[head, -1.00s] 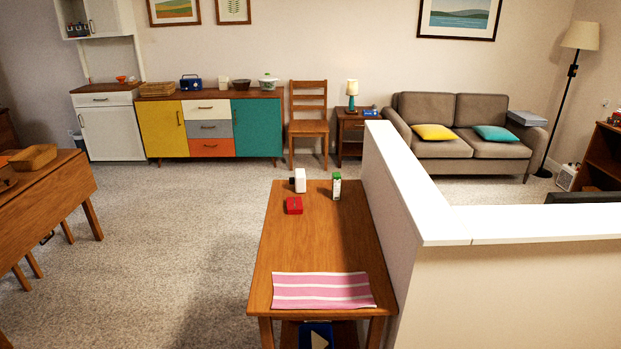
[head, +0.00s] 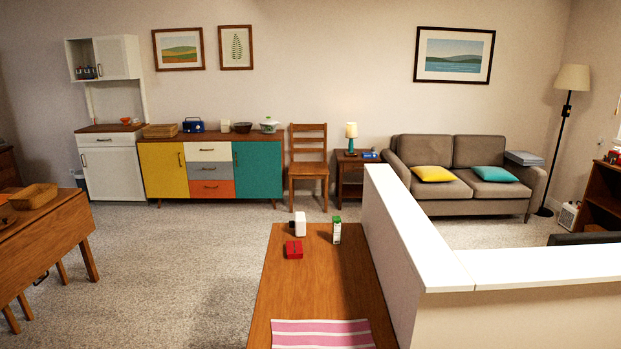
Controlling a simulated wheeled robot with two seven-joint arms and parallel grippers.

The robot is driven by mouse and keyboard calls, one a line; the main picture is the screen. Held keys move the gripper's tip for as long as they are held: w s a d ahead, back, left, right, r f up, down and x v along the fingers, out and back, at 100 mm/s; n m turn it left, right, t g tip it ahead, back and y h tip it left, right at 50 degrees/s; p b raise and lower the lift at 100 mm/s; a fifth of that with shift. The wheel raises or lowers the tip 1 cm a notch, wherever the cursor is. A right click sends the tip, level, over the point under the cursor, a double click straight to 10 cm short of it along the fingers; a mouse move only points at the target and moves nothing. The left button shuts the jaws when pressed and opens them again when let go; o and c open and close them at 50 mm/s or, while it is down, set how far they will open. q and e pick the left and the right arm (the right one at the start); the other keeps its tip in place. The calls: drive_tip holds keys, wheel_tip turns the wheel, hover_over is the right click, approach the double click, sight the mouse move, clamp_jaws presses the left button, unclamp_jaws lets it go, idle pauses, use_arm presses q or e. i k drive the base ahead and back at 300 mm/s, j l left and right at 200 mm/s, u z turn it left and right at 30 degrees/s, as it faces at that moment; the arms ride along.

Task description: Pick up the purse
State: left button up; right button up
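A small red item (head: 294,249) lies on the wooden table (head: 312,285) in front of me, left of the table's middle. It looks like a small purse or box, but it is too small to tell for certain. Nothing else in view clearly looks like a purse. Neither of my grippers shows in the head view.
A white bottle (head: 300,224) and a green-capped carton (head: 337,230) stand behind the red item. A pink striped cloth (head: 322,334) lies at the near end. A white-topped half wall (head: 420,250) borders the table's right side. Carpet (head: 180,265) is open to the left.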

sight(294, 250)
drive_tip(key=i+j+u, duration=0.1)
drive_tip(key=u, duration=0.25)
drive_tip(key=i+u, duration=0.3)
drive_tip(key=i+j+u, duration=0.1)
drive_tip(key=u, duration=0.35)
drive_tip(key=i+u, duration=0.2)
drive_tip(key=u, duration=0.3)
drive_tip(key=i+u, duration=0.3)
drive_tip(key=i, duration=0.2)
drive_tip(key=i+z, duration=0.25)
drive_tip(key=i+j+z, duration=0.1)
drive_tip(key=i+z, duration=0.35)
drive_tip(key=z, duration=0.25)
drive_tip(key=i+z, duration=0.15)
drive_tip(key=z, duration=0.3)
drive_tip(key=i+j+z, duration=0.15)
drive_tip(key=z, duration=0.3)
drive_tip(key=i+z, duration=0.25)
drive_tip(key=z, duration=0.15)
drive_tip(key=i+j+z, duration=0.2)
drive_tip(key=z, duration=0.25)
drive_tip(key=i+j+z, duration=0.25)
drive_tip(key=z, duration=0.15)
